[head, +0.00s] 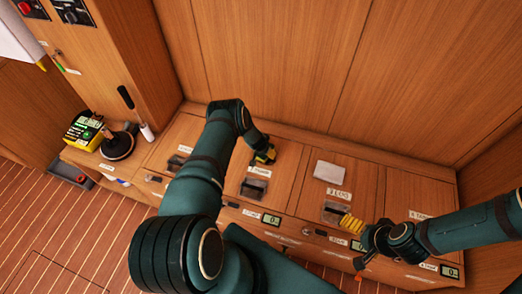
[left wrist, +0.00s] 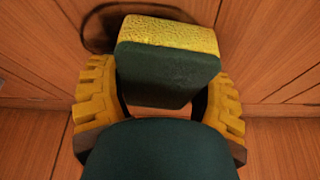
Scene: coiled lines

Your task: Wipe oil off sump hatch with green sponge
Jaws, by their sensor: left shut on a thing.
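In the left wrist view, my left gripper (left wrist: 160,105) is shut on a sponge (left wrist: 168,35) with a yellow side and a dark green side. Its ribbed yellow fingers stand at either side of it. In the head view, my left gripper (head: 264,154) is over the back part of the second hatch (head: 285,172), beside its label; the sponge is mostly hidden there. I cannot read which label says sump. A dark curved mark shows on the wood behind the sponge in the left wrist view; I cannot tell if it is oil. My right gripper (head: 353,243) looks open and empty by the bench's front edge.
A white cloth (head: 330,172) lies on the third hatch. Dark recessed pulls sit in the hatches. Wood walls close off the back. The fourth hatch (head: 410,195) is mostly clear.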

